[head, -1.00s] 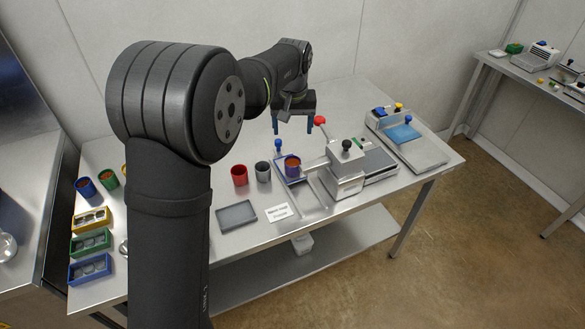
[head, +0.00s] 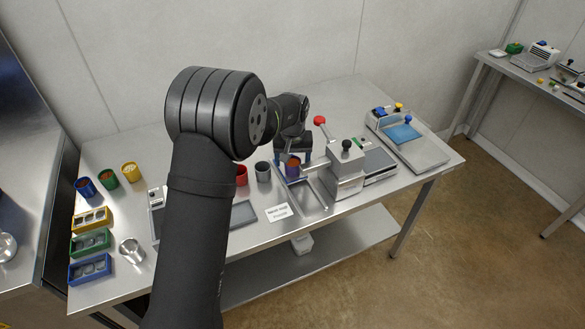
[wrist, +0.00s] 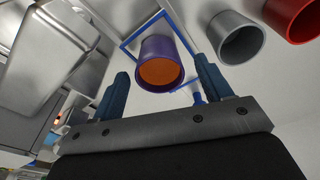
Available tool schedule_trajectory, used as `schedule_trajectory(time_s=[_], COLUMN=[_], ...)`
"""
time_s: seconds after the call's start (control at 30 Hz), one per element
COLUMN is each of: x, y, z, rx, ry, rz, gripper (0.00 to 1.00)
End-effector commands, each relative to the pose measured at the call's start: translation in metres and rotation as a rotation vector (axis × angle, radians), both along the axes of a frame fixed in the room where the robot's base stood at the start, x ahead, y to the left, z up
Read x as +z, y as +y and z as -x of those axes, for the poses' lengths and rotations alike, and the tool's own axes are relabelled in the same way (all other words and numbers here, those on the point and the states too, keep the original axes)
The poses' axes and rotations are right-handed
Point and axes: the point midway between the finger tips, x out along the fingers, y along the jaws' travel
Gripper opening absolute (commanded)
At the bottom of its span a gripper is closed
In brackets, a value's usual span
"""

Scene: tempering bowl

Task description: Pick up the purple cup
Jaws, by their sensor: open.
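The purple cup (head: 293,171), orange inside, stands upright within a blue frame (head: 280,178) on the steel table. My gripper (head: 292,156) is low, right at the cup. In the wrist view the cup (wrist: 157,46) shows between and just beyond the two blue fingertips of my gripper (wrist: 160,68). Nothing is held.
A grey cup (head: 262,172) and a red cup (head: 241,176) stand close on the left. A metal device (head: 345,172) with a black knob stands close on the right. A red-knobbed lever (head: 320,121) rises behind. A white label card (head: 279,213) lies in front.

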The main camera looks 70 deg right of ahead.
Motion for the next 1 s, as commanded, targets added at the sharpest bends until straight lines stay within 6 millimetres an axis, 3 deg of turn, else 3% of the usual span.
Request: schedule_trajectory(time_s=[0.1, 0.33, 0.6, 0.87, 1.0], x=[-0.016, -0.018, -0.018, -0.015, 0.002], y=[-0.001, -0.002, -0.002, -0.002, -0.003], z=[-0.001, -0.001, -0.001, -0.001, -0.001], rx=[0.000, 0.000, 0.000, 0.000, 0.000], ry=[0.000, 0.000, 0.000, 0.000, 0.000], rz=[-0.001, 0.001, 0.000, 0.001, 0.003], gripper=[0.71, 0.71, 0.22, 0.18, 0.18])
